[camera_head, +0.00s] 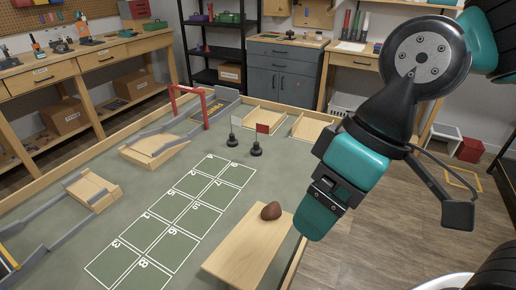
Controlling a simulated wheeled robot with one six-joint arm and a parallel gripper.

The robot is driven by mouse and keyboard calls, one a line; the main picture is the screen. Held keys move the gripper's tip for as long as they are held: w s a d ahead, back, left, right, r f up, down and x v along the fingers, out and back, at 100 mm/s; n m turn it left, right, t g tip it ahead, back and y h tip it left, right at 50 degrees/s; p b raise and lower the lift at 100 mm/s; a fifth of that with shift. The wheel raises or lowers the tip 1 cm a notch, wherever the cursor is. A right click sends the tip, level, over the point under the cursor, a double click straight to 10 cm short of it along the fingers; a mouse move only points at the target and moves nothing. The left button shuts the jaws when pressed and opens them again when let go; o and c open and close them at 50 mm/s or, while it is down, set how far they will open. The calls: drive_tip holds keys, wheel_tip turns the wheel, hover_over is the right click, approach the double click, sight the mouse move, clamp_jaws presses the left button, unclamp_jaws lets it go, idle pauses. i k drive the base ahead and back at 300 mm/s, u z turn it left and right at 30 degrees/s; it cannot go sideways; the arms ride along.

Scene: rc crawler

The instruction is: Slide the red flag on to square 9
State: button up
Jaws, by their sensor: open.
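The red flag (263,128) stands upright on a thin pole with a round black base (256,150), on the grey-green mat beyond the far right end of the numbered grid. The grid (184,207) is two columns of white-outlined squares. A far-end square (236,173) bears a digit that looks like 9, but it is small and hard to read. My gripper (312,218) hangs in the air at right, nearer the camera than the flag, and points downward. It is open, and nothing shows in it. Its fingertips are partly hidden by their own housing.
A white flag (236,121) on a black base stands just left of the red one. A red gate (188,105) and wooden ramps (152,150) lie farther left and back. The grid squares are bare.

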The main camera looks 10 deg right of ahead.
sight(256, 150)
drive_tip(key=z, duration=0.7)
drive_tip(key=k, duration=1.05)
drive_tip(key=z, duration=1.15)
drive_tip(key=i, duration=1.95)
drive_tip(key=u, duration=1.1)
drive_tip(key=i, duration=1.05)
drive_tip(key=u, duration=1.5)
drive_tip(key=i, duration=0.6)
drive_tip(key=u, duration=0.5)
